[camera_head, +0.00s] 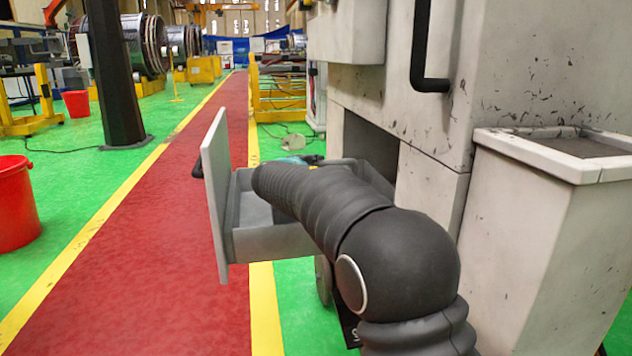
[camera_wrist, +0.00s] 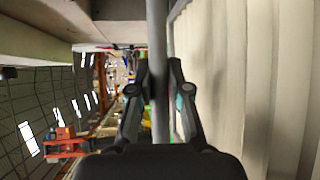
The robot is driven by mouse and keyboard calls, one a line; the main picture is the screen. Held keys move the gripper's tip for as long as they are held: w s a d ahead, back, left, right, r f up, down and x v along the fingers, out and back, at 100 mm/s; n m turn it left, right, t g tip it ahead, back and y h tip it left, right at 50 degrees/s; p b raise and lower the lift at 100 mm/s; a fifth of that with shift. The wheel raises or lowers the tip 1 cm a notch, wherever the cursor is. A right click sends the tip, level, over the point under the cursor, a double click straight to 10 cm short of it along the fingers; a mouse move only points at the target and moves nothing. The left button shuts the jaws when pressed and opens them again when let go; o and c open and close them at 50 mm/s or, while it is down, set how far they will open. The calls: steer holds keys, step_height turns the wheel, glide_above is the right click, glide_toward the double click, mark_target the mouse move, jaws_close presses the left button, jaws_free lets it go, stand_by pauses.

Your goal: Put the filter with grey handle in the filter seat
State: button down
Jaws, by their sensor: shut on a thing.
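In the wrist view, my gripper (camera_wrist: 157,88) is shut on a grey handle (camera_wrist: 158,35), a straight bar between its two fingers. A pale pleated surface (camera_wrist: 250,80) fills the right side and looks like the body of the filter, close beside the handle. In the head view, my arm reaches over an open grey drawer (camera_head: 270,243) that sticks out of the machine.
The drawer's tall front panel (camera_head: 215,190) stands left of my arm. The worn grey machine (camera_head: 540,70), with a black bar handle (camera_head: 420,50), and a pale bin (camera_head: 540,230) stand close on the right. The red walkway (camera_head: 150,270) is clear.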

steer(key=shift+f+b, duration=0.3)
steer(key=shift+f, duration=1.4)
steer(key=shift+f, duration=0.1)
steer(key=c, duration=1.6)
jaws_free()
steer(key=shift+f, duration=0.2)
steer(key=o, duration=0.5)
steer(key=shift+r, duration=0.1)
steer(key=shift+s+a+r, duration=0.1)
steer(key=shift+s+r, duration=0.05)
steer(key=v, duration=1.1)
steer(key=shift+s+b, duration=0.25)
steer(key=shift+b, duration=0.15)
steer(key=shift+s, duration=0.15)
